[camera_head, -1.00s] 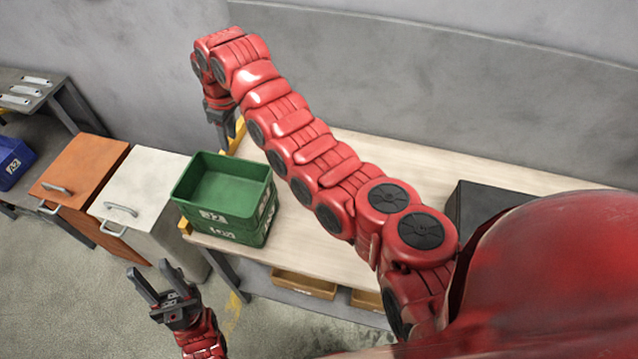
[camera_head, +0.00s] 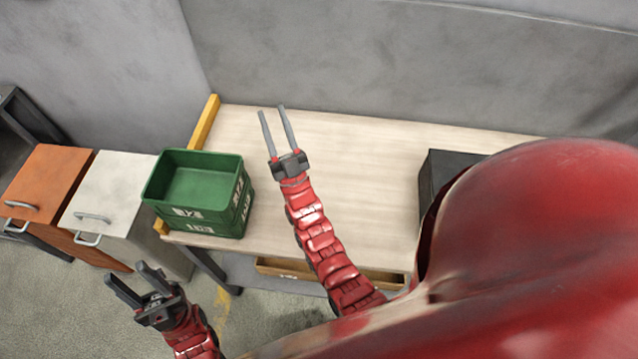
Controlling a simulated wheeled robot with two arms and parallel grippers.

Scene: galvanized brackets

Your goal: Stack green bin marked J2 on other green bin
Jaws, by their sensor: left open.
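Two green bins stand stacked at the front left corner of the wooden workbench. The upper green bin (camera_head: 170,203) is upright, looks empty, and has a white label on its front that is too small to read surely. It sits squarely on the lower green bin (camera_head: 222,231), whose inside is hidden. My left gripper (camera_head: 127,272) is open and empty, in front of and below the bins, apart from them. My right gripper (camera_head: 272,110) is open and empty over the workbench, to the right of the bins and not touching them.
The workbench (camera_head: 370,170) is clear in the middle. A dark box (camera_head: 440,170) stands on its right part. Yellow edging (camera_head: 205,122) runs along its left end. An orange cabinet (camera_head: 45,185) and a white cabinet (camera_head: 115,190) stand to the left. A tan drawer (camera_head: 300,270) shows below.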

